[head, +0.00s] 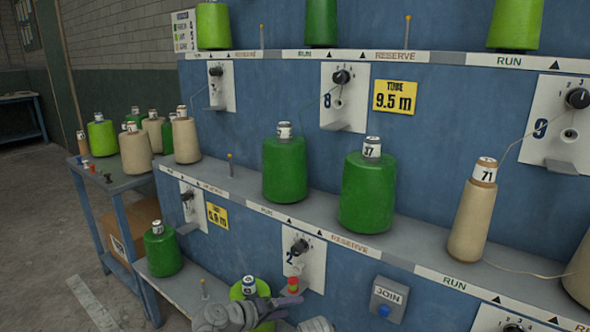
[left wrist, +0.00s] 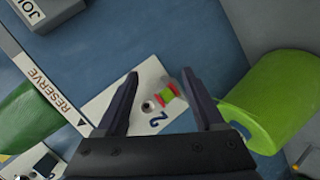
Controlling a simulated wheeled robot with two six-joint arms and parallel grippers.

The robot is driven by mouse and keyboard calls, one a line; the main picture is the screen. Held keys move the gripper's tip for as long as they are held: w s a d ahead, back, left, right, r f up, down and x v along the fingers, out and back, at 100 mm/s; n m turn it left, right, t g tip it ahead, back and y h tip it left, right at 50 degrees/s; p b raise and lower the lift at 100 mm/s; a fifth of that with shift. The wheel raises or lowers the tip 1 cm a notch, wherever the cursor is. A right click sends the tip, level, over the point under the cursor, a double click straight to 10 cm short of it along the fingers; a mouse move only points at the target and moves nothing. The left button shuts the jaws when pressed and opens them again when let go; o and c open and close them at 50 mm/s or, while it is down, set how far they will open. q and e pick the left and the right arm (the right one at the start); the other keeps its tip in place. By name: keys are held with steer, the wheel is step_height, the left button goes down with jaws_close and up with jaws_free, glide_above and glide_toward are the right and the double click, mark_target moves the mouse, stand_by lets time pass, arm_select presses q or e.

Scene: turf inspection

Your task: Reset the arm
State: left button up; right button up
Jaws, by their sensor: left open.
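My left gripper (head: 288,299) is at the bottom middle of the head view, in front of panel 2 (head: 305,258). In the left wrist view its two dark fingers (left wrist: 160,78) are spread apart. Panel 2 with a small red and green piece (left wrist: 168,91) shows beyond the gap, and nothing is visibly held. The red and green piece also shows in the head view (head: 293,285) just above the gripper. A green cone (left wrist: 275,100) lies close to the right finger in the wrist view. My right gripper cannot be made out.
A blue rack carries green cones (head: 367,195) and beige cones (head: 472,215) on shelves. A JOIN box (head: 388,298) with a blue button is right of my left gripper. A side table (head: 115,180) with several cones stands at left. Floor (head: 30,230) at far left is mostly clear.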

arm_select(q)
steer(key=s+a+f+m+g+y, duration=0.2)
steer(key=s+a+f+g+y, duration=0.25)
steer(key=a+f, duration=0.2)
steer(key=s+a+f+m+g+y, duration=0.1)
steer(key=s+a+f+g+y, duration=0.2)
steer(key=s+a+f+y, duration=0.4)
steer(key=s+d+r+m, duration=0.2)
steer(key=s+d+m, duration=0.25)
steer(key=d, duration=0.55)
step_height(320, 180, up, 31)
steer(key=p, duration=3.1)
steer(key=shift+g+p, duration=0.3)
steer(key=shift+g, duration=0.15)
steer(key=shift+s+n+h, duration=0.1)
steer(key=shift+n+h, duration=0.15)
